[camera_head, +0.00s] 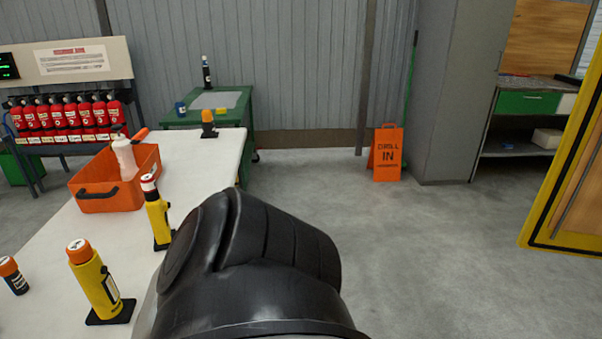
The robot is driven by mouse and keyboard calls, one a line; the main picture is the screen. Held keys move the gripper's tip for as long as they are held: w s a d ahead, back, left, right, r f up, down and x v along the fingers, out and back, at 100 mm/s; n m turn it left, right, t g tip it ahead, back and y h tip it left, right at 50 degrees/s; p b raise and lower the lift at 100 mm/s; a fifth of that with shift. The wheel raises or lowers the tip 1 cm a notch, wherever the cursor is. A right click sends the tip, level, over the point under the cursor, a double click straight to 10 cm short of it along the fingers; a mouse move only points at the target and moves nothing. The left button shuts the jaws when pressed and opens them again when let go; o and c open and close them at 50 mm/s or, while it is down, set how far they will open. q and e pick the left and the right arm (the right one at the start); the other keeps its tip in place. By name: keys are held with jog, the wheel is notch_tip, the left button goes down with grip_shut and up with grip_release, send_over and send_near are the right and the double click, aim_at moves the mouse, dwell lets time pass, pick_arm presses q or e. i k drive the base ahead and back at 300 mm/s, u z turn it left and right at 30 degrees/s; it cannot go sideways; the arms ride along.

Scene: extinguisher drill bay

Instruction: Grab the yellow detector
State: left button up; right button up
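Two yellow handheld devices stand upright on black bases on the white table (205,172). The nearer one (97,284) has an orange cap and stands at the lower left. The other one (157,214), with a white and red top, stands farther back, just left of my black arm link. Either could be the yellow detector; I cannot tell which. My arm link fills the lower middle and hides part of the table's right side. Neither gripper shows in the head view.
An orange crate (109,202) holding a white bottle (124,158) sits on the table. Small orange-capped black items stand at the far end (208,124) and left edge (13,275). An orange drill sign (386,154) stands on the floor. Open floor lies to the right.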

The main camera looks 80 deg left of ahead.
aim_at(157, 208)
jog(key=i, duration=0.7)
jog(key=u, duration=3.6)
